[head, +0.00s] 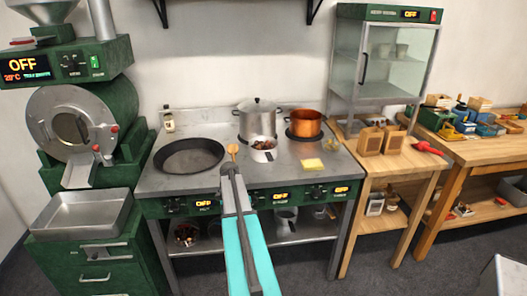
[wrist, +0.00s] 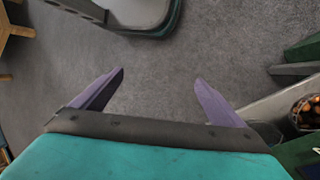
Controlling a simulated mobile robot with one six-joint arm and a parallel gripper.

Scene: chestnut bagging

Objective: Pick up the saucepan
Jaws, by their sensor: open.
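A copper-coloured pot (head: 305,123), which looks like the saucepan, stands on the back right of the steel stove (head: 225,187). A taller silver lidded pot (head: 257,119) stands to its left. A small white pan or scoop (head: 262,154) with dark contents lies in front of them. My gripper (wrist: 160,76) is open in the wrist view, its two purple fingers apart with only grey floor between them. It holds nothing and is apart from the pots. In the head view my teal arm reaches up in front of the stove; the fingers are not clear there.
A black frying pan (head: 189,156) and a yellow pad (head: 312,164) lie on the stove. A green roasting machine (head: 85,120) with a steel tray (head: 82,214) stands left. Wooden tables (head: 395,160) stand right. A container of brown round items (wrist: 307,112) is at the wrist view's right edge.

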